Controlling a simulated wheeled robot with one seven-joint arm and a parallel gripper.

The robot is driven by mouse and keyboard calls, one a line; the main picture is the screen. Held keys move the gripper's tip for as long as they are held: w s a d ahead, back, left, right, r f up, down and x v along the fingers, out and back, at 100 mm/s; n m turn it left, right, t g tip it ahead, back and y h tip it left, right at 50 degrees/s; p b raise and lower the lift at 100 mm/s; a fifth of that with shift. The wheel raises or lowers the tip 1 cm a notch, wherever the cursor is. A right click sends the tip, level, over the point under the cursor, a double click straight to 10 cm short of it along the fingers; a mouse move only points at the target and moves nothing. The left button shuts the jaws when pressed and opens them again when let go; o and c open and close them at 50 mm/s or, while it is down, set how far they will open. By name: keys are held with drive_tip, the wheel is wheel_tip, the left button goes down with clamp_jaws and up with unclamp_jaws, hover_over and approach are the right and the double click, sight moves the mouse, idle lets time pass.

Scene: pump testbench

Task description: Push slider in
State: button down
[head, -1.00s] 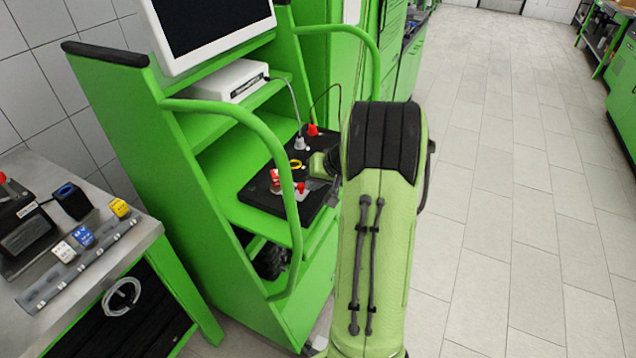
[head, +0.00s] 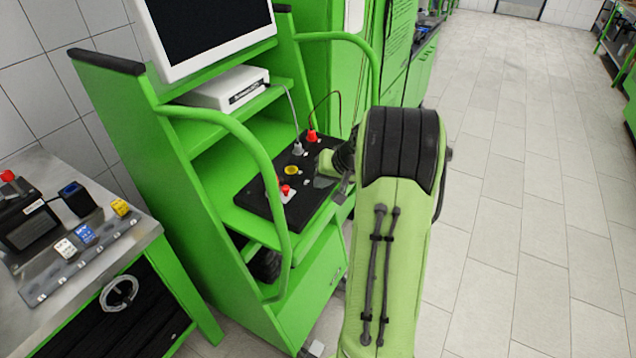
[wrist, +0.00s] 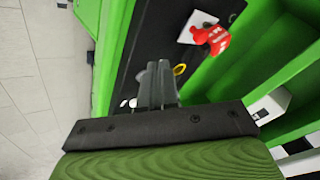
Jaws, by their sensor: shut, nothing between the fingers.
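The black panel (head: 250,198) lies on a shelf of the green bench and carries red, yellow and white fittings. I cannot make out which part of it is the slider. My gripper (head: 321,182) is over the right part of this panel, partly hidden by my arm. In the wrist view my gripper's fingers (wrist: 156,72) are together and empty, pointing at the panel (wrist: 150,40). A yellow ring (wrist: 180,69) is just right of the fingertips, and a small white fitting (wrist: 132,102) is left of the fingers. Contact with the panel cannot be told.
A red connector (head: 311,136) and a grey connector (head: 297,148) with cables stand at the panel's back. A curved green rail (head: 262,150) runs along the bench's near side. A monitor (head: 205,35) is above. A grey side table (head: 120,245) is at left; open floor is at right.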

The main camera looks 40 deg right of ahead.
drive_tip(key=v, duration=0.6)
drive_tip(key=shift+a+r+p, duration=0.4)
drive_tip(key=shift+a+r, duration=0.1)
drive_tip(key=shift+r, duration=0.05)
drive_tip(key=shift+d, duration=0.1)
